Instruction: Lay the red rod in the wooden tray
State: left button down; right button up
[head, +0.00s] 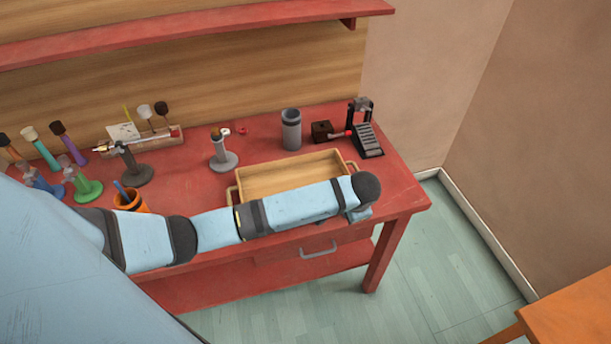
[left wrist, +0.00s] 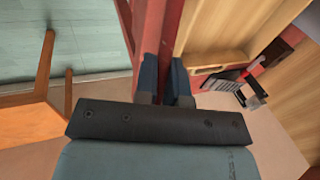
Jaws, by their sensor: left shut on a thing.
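The wooden tray (head: 285,177) sits at the front right of the red workbench, partly hidden by my left arm. Its visible inside is bare. In the left wrist view the tray (left wrist: 222,57) is to the right of the fingers. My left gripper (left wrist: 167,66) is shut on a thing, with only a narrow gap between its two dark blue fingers. Red shows in that gap, but I cannot clearly separate the red rod from the red bench behind it. In the head view my left arm hides the fingers. My right gripper is not in view.
A grey cup (head: 291,130), a small dark box (head: 321,131) and a black device (head: 366,138) stand behind the tray. A grey stand (head: 223,155), an orange cup (head: 130,202) and several mallets are to the left. A red shelf (head: 190,28) hangs above.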

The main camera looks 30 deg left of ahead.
pick_arm(q)
jog(key=w+a+g+y, duration=0.3)
jog(key=a+g, duration=0.1)
jog(key=a, duration=1.2)
jog(key=shift+n, duration=0.3)
notch_tip(320, 180, down, 7)
jog(key=b, duration=0.7)
jog(key=shift+d, duration=0.15)
jog(key=shift+f+b, duration=0.25)
jog(key=shift+b, duration=0.4)
jog(key=c, duration=1.1)
grip_release()
